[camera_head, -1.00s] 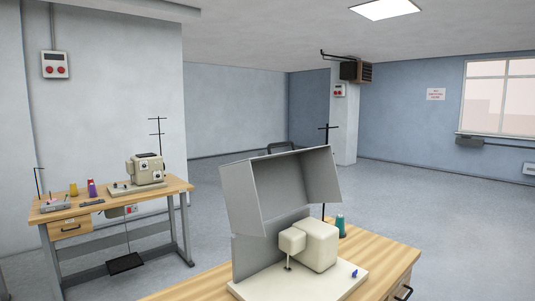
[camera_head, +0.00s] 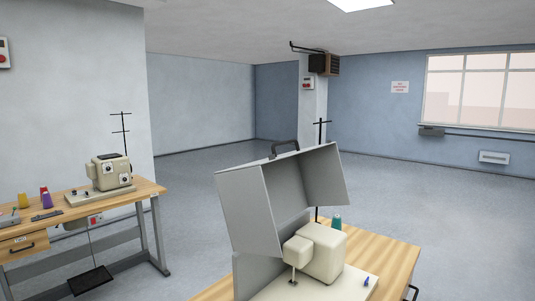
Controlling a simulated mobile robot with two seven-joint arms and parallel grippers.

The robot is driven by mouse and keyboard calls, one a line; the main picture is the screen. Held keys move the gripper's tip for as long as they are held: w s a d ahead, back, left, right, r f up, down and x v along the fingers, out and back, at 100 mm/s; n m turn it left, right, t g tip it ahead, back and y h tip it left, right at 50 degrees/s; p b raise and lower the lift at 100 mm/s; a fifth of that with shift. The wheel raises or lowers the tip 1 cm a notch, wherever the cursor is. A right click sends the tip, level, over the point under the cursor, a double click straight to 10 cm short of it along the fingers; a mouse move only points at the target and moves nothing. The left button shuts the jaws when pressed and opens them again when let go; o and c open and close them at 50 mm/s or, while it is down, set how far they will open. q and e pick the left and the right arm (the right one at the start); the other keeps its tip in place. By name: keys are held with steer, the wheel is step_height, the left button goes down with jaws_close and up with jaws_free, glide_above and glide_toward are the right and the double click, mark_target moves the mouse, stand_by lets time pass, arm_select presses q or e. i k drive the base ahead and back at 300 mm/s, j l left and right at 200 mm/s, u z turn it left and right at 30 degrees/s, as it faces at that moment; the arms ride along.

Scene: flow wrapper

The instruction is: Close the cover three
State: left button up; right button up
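A grey sheet-metal cover (camera_head: 245,213) stands tilted up and open over a cream machine (camera_head: 322,252) on the near wooden table. A dark handle (camera_head: 285,147) sits on the cover's top edge. The machine's cream base plate (camera_head: 325,286) and a small blue part on it are in view at the bottom. Which number this cover has cannot be told. Neither of my grippers is in view.
The near wooden table (camera_head: 385,258) runs along the bottom, with a teal thread spool (camera_head: 337,222) behind the machine. A second table (camera_head: 148,189) with a sewing machine (camera_head: 110,172) stands at the left. Open grey floor (camera_head: 400,192) lies behind and to the right.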

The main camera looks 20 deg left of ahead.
mark_target(256, 197)
steer(key=i+j, duration=0.1)
steer(key=j, duration=0.45)
steer(key=i+j, duration=0.1)
steer(key=j, duration=0.45)
steer(key=i+j, duration=0.1)
steer(key=j, duration=0.45)
